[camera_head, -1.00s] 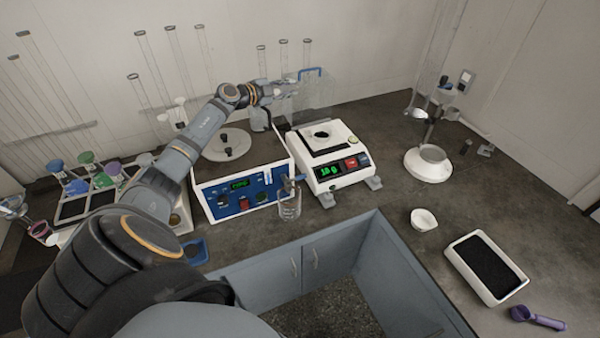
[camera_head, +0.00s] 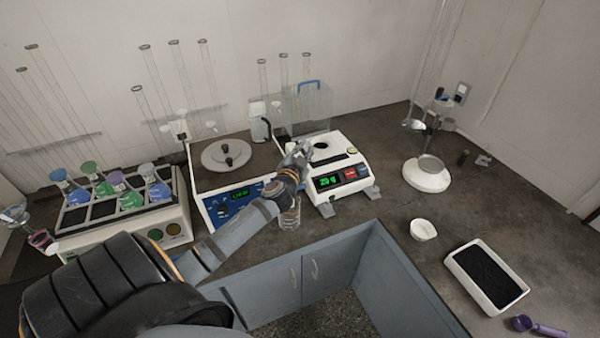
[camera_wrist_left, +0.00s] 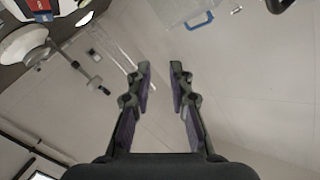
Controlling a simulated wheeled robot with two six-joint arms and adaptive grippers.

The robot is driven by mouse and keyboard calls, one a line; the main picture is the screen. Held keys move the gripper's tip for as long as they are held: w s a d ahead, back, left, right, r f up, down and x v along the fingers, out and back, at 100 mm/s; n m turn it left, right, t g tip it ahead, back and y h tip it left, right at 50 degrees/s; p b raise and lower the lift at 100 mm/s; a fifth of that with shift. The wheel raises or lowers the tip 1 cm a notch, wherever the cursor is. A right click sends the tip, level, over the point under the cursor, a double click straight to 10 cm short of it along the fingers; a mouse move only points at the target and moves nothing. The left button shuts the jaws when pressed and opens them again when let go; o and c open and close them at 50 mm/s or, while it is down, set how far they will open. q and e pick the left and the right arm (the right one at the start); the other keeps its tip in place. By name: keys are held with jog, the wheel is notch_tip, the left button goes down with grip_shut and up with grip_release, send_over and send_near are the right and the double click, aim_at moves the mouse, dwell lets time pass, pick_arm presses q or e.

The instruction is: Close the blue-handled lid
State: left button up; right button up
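The clear lid (camera_head: 312,112) with a blue handle (camera_head: 309,83) stands upright behind the white machine (camera_head: 340,179), so it is open. The lid (camera_wrist_left: 178,10) and blue handle (camera_wrist_left: 199,22) also show at the top of the left wrist view. My left gripper (camera_head: 303,152) is over the left part of the white machine, in front of the lid and below its handle. In the left wrist view its fingers (camera_wrist_left: 161,80) are apart with nothing between them, and the handle is beyond the fingertips. My right gripper is not in view.
A blue-fronted machine (camera_head: 222,210) with a round plate stands to the left. A glass beaker (camera_head: 290,217) is close beside my left forearm. Several tall glass tubes stand behind. A white stand (camera_head: 427,178) and a small bowl (camera_head: 423,230) are to the right.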

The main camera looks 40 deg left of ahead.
pick_arm(q)
jog(key=s+f+g, duration=0.1)
jog(key=s+d+f+n+g, duration=0.1)
jog(key=s+f, duration=0.1)
jog(key=s+d+f+n+g, duration=0.1)
jog(key=s, duration=0.1)
jog(key=shift+f+y, duration=0.3)
jog(key=shift+f, duration=0.05)
